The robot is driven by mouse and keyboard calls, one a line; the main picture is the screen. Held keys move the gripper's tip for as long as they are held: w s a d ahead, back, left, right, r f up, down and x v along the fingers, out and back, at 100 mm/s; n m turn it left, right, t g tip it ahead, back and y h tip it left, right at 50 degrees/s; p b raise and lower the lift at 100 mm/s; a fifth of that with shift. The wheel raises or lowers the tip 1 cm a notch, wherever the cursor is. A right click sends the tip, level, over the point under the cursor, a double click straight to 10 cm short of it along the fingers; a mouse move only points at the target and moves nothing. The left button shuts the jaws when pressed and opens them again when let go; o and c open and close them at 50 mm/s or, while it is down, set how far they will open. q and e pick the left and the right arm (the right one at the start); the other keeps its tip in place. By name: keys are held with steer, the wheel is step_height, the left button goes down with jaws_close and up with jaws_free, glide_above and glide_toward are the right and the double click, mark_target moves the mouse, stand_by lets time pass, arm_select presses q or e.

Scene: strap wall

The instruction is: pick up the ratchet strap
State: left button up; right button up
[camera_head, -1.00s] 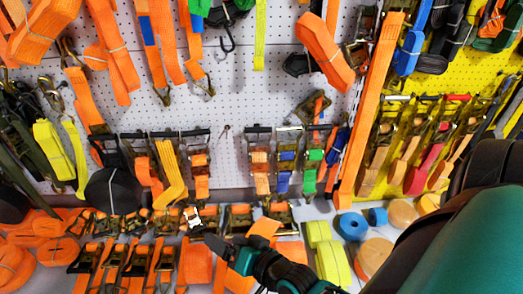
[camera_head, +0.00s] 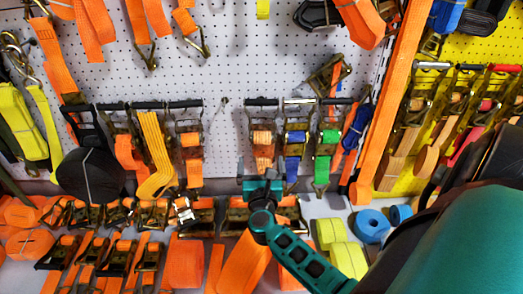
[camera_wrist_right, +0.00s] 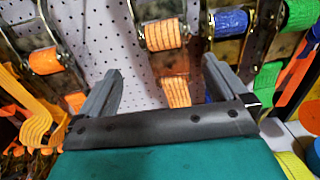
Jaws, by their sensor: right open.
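Several ratchet straps hang on the white pegboard. One with orange webbing (camera_head: 262,140) and a dark metal ratchet hangs in the middle; it also shows in the right wrist view (camera_wrist_right: 164,35), beyond and between the fingers. To its right hang a blue strap (camera_head: 294,138) and a green strap (camera_head: 328,137). My right gripper (camera_head: 262,180) is in front of the lower part of the orange strap and hides some of it. In the right wrist view its two grey fingers (camera_wrist_right: 162,72) are spread, with nothing held between them. My left gripper is not in view.
Below, a shelf holds several orange straps (camera_head: 186,262) with ratchets, yellow rolls (camera_head: 345,255) and blue rolls (camera_head: 371,225). A long orange strap (camera_head: 385,110) hangs at the board's right edge. More ratchet straps (camera_head: 190,142) hang at left. Bare pegboard (camera_head: 225,150) lies between the groups.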

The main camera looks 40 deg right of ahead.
mark_target(262, 142)
steer(key=x, duration=0.3)
steer(key=shift+w+d, duration=0.25)
steer(key=b+x, duration=0.1)
steer(key=x, duration=0.3)
steer(key=shift+w+d+r, duration=0.1)
steer(key=shift+w+d, duration=0.05)
steer(key=shift+d, duration=0.3)
steer(key=shift+w+d, duration=0.2)
steer(key=shift+c, duration=0.2)
steer(key=c, duration=1.6)
steer(key=shift+r, duration=0.2)
steer(key=shift+c, duration=0.8)
steer(key=shift+r, duration=0.15)
